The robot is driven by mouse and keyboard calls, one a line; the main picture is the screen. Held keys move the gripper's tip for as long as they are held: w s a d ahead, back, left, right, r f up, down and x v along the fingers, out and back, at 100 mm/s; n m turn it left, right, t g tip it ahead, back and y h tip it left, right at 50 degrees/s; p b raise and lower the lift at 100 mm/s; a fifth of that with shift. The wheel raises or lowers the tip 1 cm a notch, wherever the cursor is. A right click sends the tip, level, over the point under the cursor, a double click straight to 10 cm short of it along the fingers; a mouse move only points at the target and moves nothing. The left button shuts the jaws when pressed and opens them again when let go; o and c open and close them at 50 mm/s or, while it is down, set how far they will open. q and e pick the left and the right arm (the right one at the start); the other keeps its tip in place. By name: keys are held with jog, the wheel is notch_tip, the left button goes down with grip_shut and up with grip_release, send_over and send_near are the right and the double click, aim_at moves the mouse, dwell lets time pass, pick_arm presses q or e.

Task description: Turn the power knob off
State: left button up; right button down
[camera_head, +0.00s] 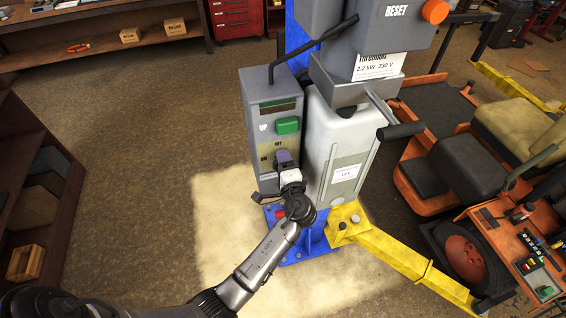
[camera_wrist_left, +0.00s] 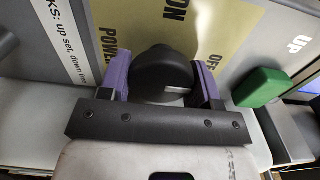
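The power knob (camera_wrist_left: 163,76) is a round black knob with a short pale mark on the lower right of its face. It sits on the yellow power label (camera_wrist_left: 215,28), which reads POWER, ON and OFF, on the grey control box (camera_head: 273,98). My left gripper (camera_head: 284,159) is at the lower front of this box and hides the knob in the head view. In the left wrist view its two purple fingers (camera_wrist_left: 160,80) stand on either side of the knob, close against it with no clear gap. My right gripper is not in view.
A green button (camera_head: 288,125) sits on the box above my left gripper. A grey lever (camera_head: 303,52) rises from the box top. A yellow lift arm (camera_head: 405,262) and an orange mower (camera_head: 505,240) are farther right. The floor at left is clear.

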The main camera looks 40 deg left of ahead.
pick_arm(q)
jog(key=o, duration=0.4)
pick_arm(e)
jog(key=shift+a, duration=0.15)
pick_arm(q)
jog(key=shift+d, duration=0.1)
